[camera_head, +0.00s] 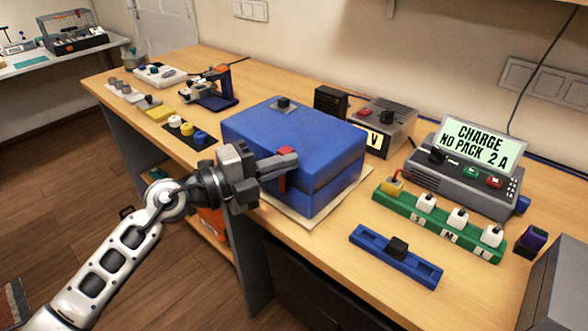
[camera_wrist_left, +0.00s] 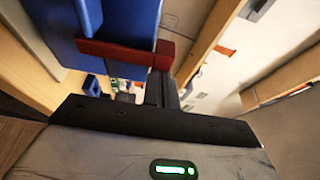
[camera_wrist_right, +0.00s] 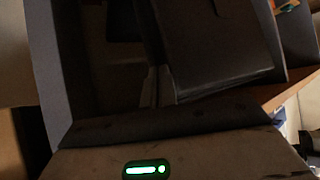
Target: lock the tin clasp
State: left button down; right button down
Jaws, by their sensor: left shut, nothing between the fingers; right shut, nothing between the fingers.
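The clasp also shows in the left wrist view (camera_wrist_left: 120,52), across the blue face. My left gripper (camera_head: 290,162) is shut and empty at the clasp, its fingers over the clasp's upper part; I cannot tell whether they touch it. My right gripper (camera_wrist_right: 160,95) is shut in the dark right wrist view and does not show in the head view.
A charger (camera_head: 462,170) stands at the back right, behind a green strip with several plugs (camera_head: 436,228). A blue rail with a black slider (camera_head: 396,257) lies in front. A grey device (camera_head: 383,125) stands behind the box. Small parts and a blue stand (camera_head: 209,97) are at left.

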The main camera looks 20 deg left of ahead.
pick_arm(q)
jog(key=shift+w+a, duration=0.1)
